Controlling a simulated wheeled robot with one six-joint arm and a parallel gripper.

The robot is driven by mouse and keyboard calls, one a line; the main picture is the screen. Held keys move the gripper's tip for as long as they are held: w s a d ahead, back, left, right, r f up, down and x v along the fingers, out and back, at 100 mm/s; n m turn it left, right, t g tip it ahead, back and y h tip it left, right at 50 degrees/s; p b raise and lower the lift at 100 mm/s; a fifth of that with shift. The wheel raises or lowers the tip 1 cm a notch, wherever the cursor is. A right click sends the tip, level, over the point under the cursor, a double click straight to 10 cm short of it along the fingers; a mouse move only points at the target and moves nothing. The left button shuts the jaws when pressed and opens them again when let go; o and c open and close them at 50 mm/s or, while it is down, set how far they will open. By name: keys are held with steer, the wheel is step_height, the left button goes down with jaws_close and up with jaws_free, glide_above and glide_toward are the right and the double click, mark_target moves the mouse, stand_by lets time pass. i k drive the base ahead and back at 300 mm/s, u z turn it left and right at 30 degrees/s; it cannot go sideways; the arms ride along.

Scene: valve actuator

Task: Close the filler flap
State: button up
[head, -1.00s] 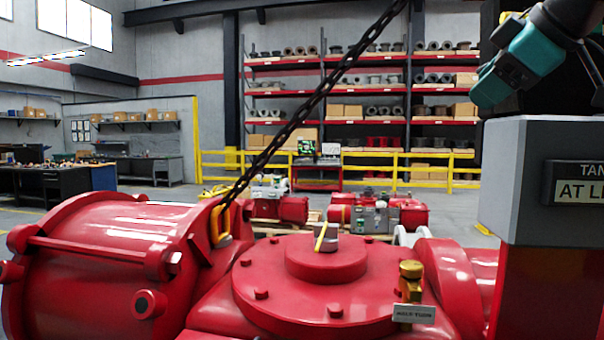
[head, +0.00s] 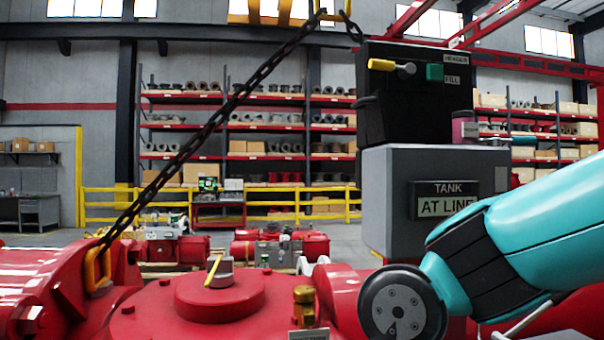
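I cannot pick out a filler flap for certain. A black box (head: 405,105) labelled HEADER and FILL stands on top of a grey tank (head: 383,192). A yellow-tipped lever (head: 392,67) and a green block (head: 434,72) show on the box's front. The tank carries a plate (head: 444,201) reading TANK and AT LINE. My teal arm crosses the lower right, in front of the tank's lower part. My gripper is not in view.
A red actuator housing (head: 195,315) fills the lower left, with a chain (head: 200,135) rising from its yellow lug (head: 97,268). A small pink container (head: 464,130) shows beside the black box. Shelves and yellow railings stand well behind.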

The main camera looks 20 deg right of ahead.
mark_target(372, 106)
steer(key=u, duration=2.1)
steer(key=i, duration=1.75)
steer(key=z, duration=2.8)
